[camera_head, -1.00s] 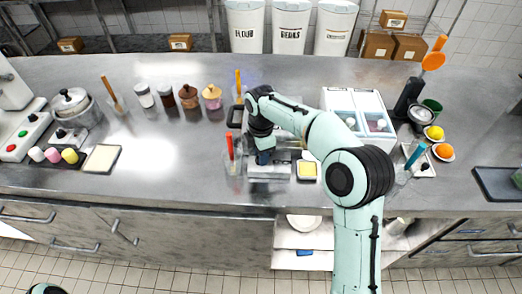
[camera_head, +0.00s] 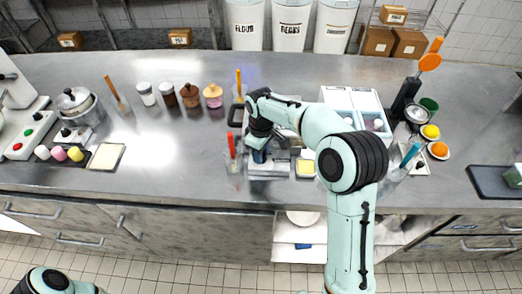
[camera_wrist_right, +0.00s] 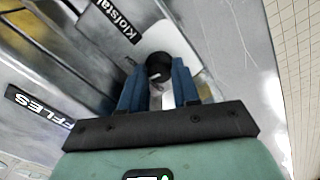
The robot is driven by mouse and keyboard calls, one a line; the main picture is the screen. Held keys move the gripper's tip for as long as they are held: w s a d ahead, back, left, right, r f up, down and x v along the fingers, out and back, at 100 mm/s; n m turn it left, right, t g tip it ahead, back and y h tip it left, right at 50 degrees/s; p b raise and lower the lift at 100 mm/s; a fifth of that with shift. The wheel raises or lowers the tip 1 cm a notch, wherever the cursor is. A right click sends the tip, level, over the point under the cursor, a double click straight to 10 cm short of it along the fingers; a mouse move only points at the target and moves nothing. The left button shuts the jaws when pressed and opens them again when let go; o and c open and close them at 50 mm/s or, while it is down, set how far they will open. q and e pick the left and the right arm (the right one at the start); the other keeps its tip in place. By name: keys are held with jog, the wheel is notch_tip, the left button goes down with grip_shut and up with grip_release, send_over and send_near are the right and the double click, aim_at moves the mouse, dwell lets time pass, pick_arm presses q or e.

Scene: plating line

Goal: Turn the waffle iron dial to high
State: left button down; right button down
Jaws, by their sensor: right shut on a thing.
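The waffle iron (camera_head: 268,172) is a silver metal appliance near the front edge of the counter, mostly hidden under my right arm in the head view. In the right wrist view its dial (camera_wrist_right: 159,66) is a round black knob with a pale mark, on a light metal face. My right gripper (camera_wrist_right: 157,78) has its blue fingers on either side of the dial and is shut on it. The gripper also shows in the head view (camera_head: 261,157), pointing down at the iron. I cannot read which setting the mark points to. My left gripper is out of view.
A clear holder with a red-handled tool (camera_head: 231,146) stands just left of the iron. A small yellow-filled dish (camera_head: 305,168) is close on its right. A white-lidded container (camera_head: 350,98) stands behind my right arm.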

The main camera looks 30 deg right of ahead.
jog(key=m, duration=0.4)
jog(key=shift+m, duration=0.3)
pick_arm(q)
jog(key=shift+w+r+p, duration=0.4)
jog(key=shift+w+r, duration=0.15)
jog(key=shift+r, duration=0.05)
pick_arm(e)
jog(key=shift+m, duration=2.3)
jog(key=c, duration=0.8)
grip_release()
